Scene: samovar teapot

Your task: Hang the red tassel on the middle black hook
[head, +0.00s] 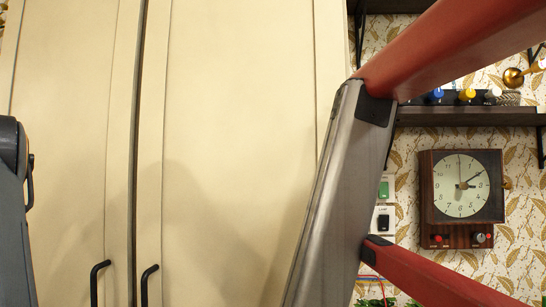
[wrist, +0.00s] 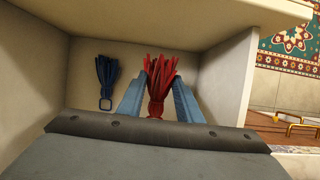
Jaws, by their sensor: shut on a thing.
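The red tassel (wrist: 160,70) is between the blue fingers of my gripper (wrist: 158,84) in the wrist view, with its strands fanning toward the top of the picture. My gripper is shut on it. The tassel's lower end is partly hidden by the dark gripper body. A dark blue tassel (wrist: 105,78) with a square loop at its lower end is to the left, apart from my gripper. No black hook can be made out in either view. The head view shows neither tassel nor my gripper.
Pale walls (wrist: 50,75) surround the gripper in a box-like space. In the head view are cream cabinet doors (head: 230,100) with black handles (head: 97,280), a red-and-grey frame (head: 335,190) in front, a wooden clock (head: 462,190) and a dark shelf (head: 460,117) at right.

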